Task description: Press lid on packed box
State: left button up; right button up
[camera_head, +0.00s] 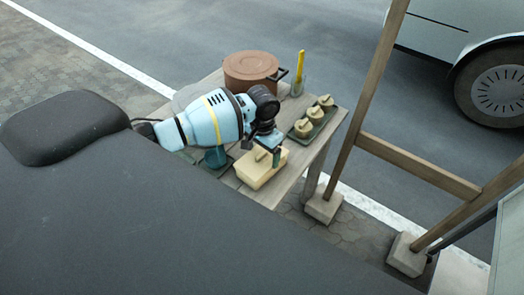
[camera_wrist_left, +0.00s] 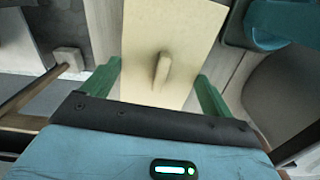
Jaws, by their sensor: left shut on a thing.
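The cream box (camera_head: 261,172) stands near the front edge of the wooden table in the head view. A cream lid (camera_wrist_left: 172,35) with a raised grip in its middle fills the top centre of the left wrist view. My left gripper (camera_head: 266,148) is over the box, its fingers pointing down. The arm hides part of the box, and I cannot tell whether the lid sits flush. My right gripper is not in view.
On the table (camera_head: 290,190) are a brown lidded pot (camera_head: 250,70), a cup with a yellow stick (camera_head: 298,84) and a green tray (camera_head: 302,133) holding three cream lidded pieces. A teal object (camera_head: 215,158) is left of the box. A wooden frame (camera_head: 365,90) stands right of the table.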

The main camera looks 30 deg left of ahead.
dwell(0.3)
pick_arm(q)
jog(key=o, duration=0.8)
jog(key=shift+c, duration=0.2)
jog(key=shift+r, duration=3)
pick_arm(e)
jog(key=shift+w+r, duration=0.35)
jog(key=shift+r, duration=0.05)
pick_arm(q)
grip_shut()
